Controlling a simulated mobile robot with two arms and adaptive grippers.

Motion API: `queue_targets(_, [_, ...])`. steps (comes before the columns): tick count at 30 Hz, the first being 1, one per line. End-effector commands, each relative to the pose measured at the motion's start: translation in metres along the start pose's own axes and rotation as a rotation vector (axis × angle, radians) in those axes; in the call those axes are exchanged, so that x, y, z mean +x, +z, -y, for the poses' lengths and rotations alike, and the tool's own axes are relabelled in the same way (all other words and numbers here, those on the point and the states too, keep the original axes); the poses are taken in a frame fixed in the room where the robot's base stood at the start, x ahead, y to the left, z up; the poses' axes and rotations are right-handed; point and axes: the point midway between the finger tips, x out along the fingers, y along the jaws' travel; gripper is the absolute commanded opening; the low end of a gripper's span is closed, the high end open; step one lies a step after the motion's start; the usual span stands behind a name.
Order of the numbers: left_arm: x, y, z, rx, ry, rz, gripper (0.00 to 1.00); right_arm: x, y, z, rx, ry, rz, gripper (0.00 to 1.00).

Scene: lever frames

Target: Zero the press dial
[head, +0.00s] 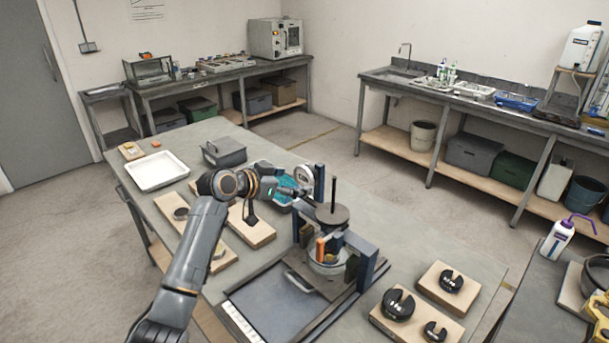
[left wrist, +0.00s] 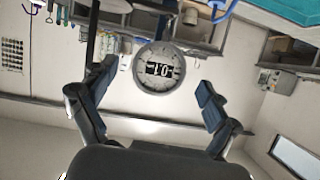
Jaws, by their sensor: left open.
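The press (head: 332,214) stands on the near table, with a round dark plate on top and dark uprights. Its round dial (head: 303,175) has a pale face and grey rim, at the upper left of the press. In the left wrist view the dial (left wrist: 158,52) faces me, with a dark window holding white figures. My left gripper (head: 288,193) is just left of the dial. In the left wrist view its two fingers (left wrist: 156,80) are spread wide, with the dial between them in the picture and clear gaps on both sides. The fingertips are small and partly hidden in the head view.
Slotted black weights (head: 398,304) lie on wooden boards right of the press. A dark tray (head: 275,308) is in front. A white tray (head: 158,171) and grey box (head: 224,152) stand farther left.

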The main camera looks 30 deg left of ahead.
Motion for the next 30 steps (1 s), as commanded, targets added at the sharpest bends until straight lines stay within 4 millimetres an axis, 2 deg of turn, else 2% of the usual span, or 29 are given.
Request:
queue_targets(4, [0.026,-0.003,0.0,-0.003,0.0,0.0,0.88,-0.01,-0.031,-0.004,0.0,0.004,-0.045,0.4])
queue_targets(8, [0.04,-0.002,0.001,-0.002,-0.001,-0.001,0.88,-0.014,-0.046,-0.006,0.0,0.007,-0.07,0.4])
queue_targets(11, [0.046,0.0,0.001,0.0,-0.001,0.001,0.88,-0.014,-0.044,-0.007,0.0,0.009,-0.067,0.4])
queue_targets(20, [0.049,0.001,0.001,0.001,-0.002,0.001,0.88,-0.014,-0.021,-0.011,-0.003,0.013,-0.03,0.4])
queue_targets(23, [0.048,0.001,0.001,0.001,-0.002,0.001,0.72,-0.014,-0.019,-0.012,-0.003,0.014,-0.027,0.4])
queue_targets(28, [0.048,0.001,0.001,0.0,-0.002,0.001,0.37,-0.014,-0.02,-0.012,-0.002,0.014,-0.03,0.4])
queue_targets(29, [0.048,0.001,0.001,0.0,-0.002,0.001,0.33,-0.014,-0.021,-0.012,-0.002,0.014,-0.031,0.4])
queue_targets(30, [0.048,0.001,0.001,0.0,-0.002,0.001,0.33,-0.014,-0.022,-0.012,-0.002,0.015,-0.032,0.4])
